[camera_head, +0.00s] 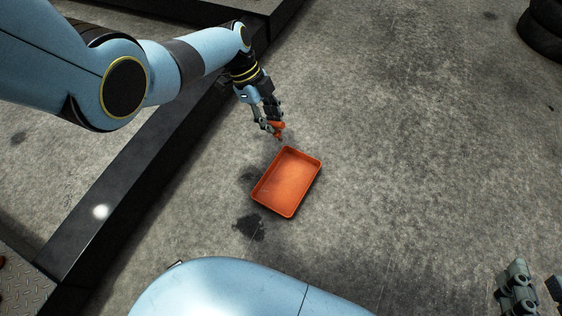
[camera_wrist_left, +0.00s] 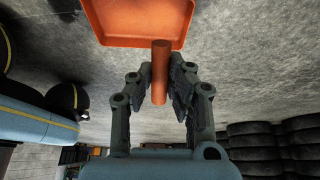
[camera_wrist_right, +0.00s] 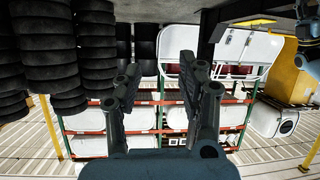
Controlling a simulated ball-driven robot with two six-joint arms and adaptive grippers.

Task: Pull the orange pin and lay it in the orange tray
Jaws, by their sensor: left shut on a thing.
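The orange pin (camera_head: 279,127) is held in my left gripper (camera_head: 270,127), just beyond the far edge of the orange tray (camera_head: 286,182) in the head view. In the left wrist view, my left gripper (camera_wrist_left: 162,88) is shut on the pin (camera_wrist_left: 160,70), a plain cylinder between its fingers. The tray (camera_wrist_left: 137,41) shows at the top of that view. The tray looks empty and lies on the concrete floor. My right gripper (camera_head: 535,290) is at the lower right of the head view; in the right wrist view its fingers (camera_wrist_right: 163,72) stand apart with nothing between them.
A long dark beam (camera_head: 150,160) runs diagonally left of the tray. Black tyres (camera_head: 545,28) lie at the top right. The floor (camera_head: 420,150) right of the tray is clear. The right wrist view shows stacked tyres (camera_wrist_right: 48,60) and a rack of white containers (camera_wrist_right: 140,118).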

